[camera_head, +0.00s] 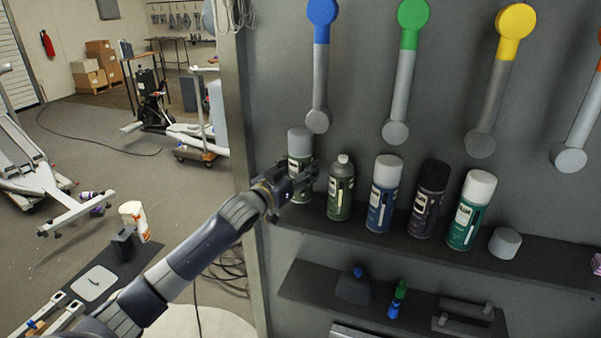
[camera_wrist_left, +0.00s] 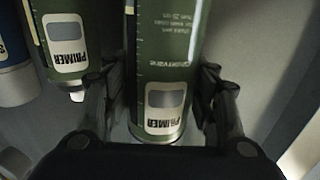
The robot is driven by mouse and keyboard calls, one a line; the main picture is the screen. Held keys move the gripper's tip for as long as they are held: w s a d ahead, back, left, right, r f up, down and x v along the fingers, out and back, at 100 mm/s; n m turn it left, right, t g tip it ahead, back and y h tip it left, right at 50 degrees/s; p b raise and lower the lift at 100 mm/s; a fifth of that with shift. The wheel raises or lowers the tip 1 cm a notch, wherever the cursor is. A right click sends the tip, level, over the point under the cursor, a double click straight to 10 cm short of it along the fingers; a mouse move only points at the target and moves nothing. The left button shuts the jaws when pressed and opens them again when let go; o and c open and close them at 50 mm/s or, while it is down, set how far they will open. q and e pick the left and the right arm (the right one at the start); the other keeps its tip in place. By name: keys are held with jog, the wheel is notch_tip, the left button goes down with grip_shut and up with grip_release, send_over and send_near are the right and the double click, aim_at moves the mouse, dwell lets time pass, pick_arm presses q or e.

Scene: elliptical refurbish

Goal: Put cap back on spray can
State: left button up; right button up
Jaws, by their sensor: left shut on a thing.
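A loose grey cap (camera_head: 504,242) sits on the upper shelf at the right end of the row of cans. A green spray can without a cap (camera_head: 341,190), its pale nozzle showing, stands second from the left. The leftmost can is a green can with a grey cap (camera_head: 300,142). My left gripper (camera_head: 304,180) is shut on this capped green can, its fingers on either side of the body. In the left wrist view the held can (camera_wrist_left: 165,70) fills the middle between the fingers, and the uncapped can (camera_wrist_left: 65,45) shows beside it. My right gripper is not in view.
Blue (camera_head: 383,195), black (camera_head: 429,200) and teal (camera_head: 469,212) capped cans stand close together on the upper shelf (camera_head: 560,257). A lower shelf (camera_head: 320,283) holds small items. Coloured-ended tools hang on the panel above. The shelf right of the loose cap is mostly clear.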

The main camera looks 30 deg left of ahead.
pick_arm(q)
jog(key=shift+w+a, duration=0.4)
jog(key=shift+w, duration=0.25)
jog(key=shift+f, duration=0.15)
notch_tip(320, 180, down, 3)
jog(key=shift+p, duration=0.85)
jog(key=shift+f, duration=0.15)
jog(key=shift+f, duration=0.15)
jog(key=o, duration=1.5)
